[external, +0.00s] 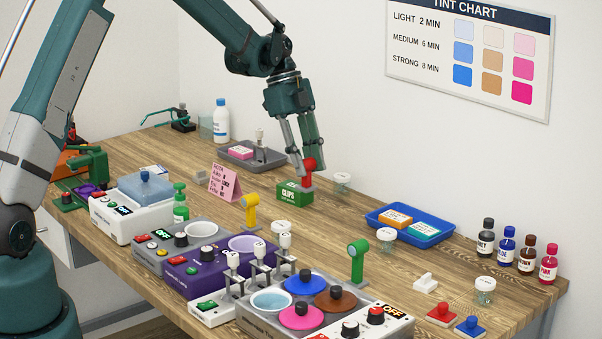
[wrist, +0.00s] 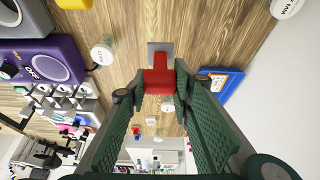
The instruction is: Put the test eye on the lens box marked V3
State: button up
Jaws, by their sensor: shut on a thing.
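My gripper (external: 308,163) is shut on a red upright piece with a round head (external: 310,166) and a small grey base, which looks like the test eye. It also shows in the wrist view (wrist: 159,82), between my fingers, with its square grey base (wrist: 160,47) beyond. An orange box (external: 394,217) and a teal box (external: 423,230) lie in the blue tray (external: 375,223). A pink box (external: 240,152) lies in the grey tray at the back. No V3 mark is legible.
Similar yellow (external: 250,212) and green (external: 357,262) uprights stand on the table. White-lidded jars (external: 342,181) stand near my gripper and the blue tray. Machines fill the front left, including a purple unit (external: 205,272). Dark, blue, brown and pink bottles (external: 507,244) line the right.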

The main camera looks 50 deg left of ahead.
jog(key=a+n+t, duration=0.2)
jog(key=a+n, duration=0.3)
jog(key=a, duration=1)
notch_tip(320, 180, up, 3)
jog(key=n+t+y, duration=0.2)
jog(key=n+y, duration=0.2)
jog(key=n, duration=0.9)
send_over(154, 169)
jog(key=shift+s+d+r, duration=0.1)
jog(key=shift+s, duration=0.05)
notch_tip(154, 169, down, 6)
jog(key=shift+f, duration=0.2)
jog(key=shift+f, duration=1.8)
jog(key=shift+f, duration=0.15)
